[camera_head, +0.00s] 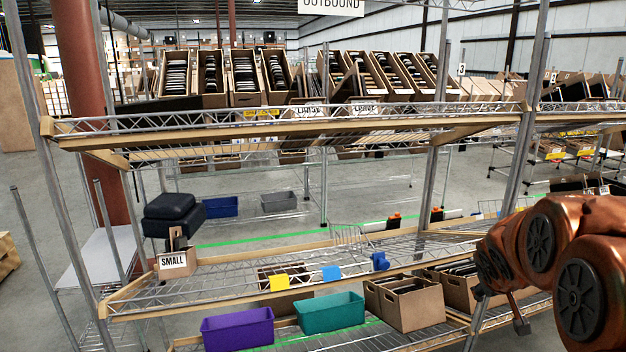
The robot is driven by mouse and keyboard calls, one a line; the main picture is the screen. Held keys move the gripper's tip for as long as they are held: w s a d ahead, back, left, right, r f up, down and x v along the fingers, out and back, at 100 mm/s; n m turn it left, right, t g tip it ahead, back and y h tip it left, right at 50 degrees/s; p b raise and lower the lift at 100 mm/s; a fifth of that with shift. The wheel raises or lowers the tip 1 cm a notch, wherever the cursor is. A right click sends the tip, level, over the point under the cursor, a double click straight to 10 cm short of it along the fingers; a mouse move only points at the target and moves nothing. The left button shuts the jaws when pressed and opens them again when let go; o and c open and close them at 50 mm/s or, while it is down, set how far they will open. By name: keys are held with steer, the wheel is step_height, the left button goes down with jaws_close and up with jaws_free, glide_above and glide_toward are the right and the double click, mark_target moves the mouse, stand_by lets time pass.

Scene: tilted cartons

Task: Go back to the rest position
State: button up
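My orange arm, with dark round joint covers, fills the lower right of the head view, in front of the right part of the wire shelving. My gripper cannot be made out; the arm's end is hidden or outside the picture. The wire shelf rack (290,122) stands in front of me.
A purple bin (238,329), a teal bin (331,313) and an open carton (411,305) sit on the low shelf. The middle shelf holds a small carton (177,262) and a blue object (380,262). A rack post (520,150) stands near my arm.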

steer(key=s+a+r+g+y+p, duration=0.1)
steer(key=s+a+r+g+p, duration=0.1)
steer(key=s+a, duration=0.5)
steer(key=s+a+r+g+y+p, duration=0.2)
steer(key=s+a+p, duration=0.4)
steer(key=s, duration=1)
steer(key=s+a+r+g+y+p, duration=0.2)
steer(key=s+a, duration=0.6)
steer(key=s, duration=0.4)
steer(key=r+g+p, duration=0.1)
steer(key=g+p, duration=0.1)
steer(key=shift+s+r+g, duration=0.3)
steer(key=shift+r, duration=0.1)
steer(key=shift+c, duration=0.4)
